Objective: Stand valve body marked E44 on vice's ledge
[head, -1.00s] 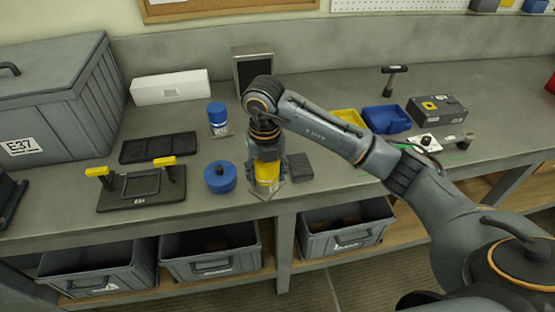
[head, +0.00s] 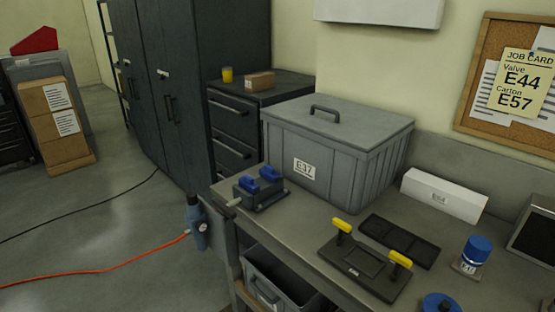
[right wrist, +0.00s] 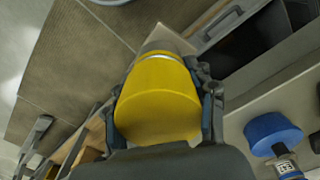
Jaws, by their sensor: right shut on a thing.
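In the right wrist view my right gripper (right wrist: 160,105) is shut on a valve body with a yellow band or cap (right wrist: 158,95). Its grey end points away from the camera, with floor and bench edge behind it. No marking shows on it. A small vice with blue jaws (head: 260,187) stands at the bench's left end in the head view. Its ledge is not clearly distinguishable. The job card (head: 524,82) reads Valve E44, Carton E57. My left gripper is in neither current view, and the right arm is outside the head view.
A lidded grey bin marked E37 (head: 335,150) stands right behind the vice. A black fixture with yellow clamps (head: 365,268), a black tray (head: 400,240) and a blue-capped valve (head: 474,252) occupy the bench. A blue tool (head: 196,222) hangs at the bench's left end.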

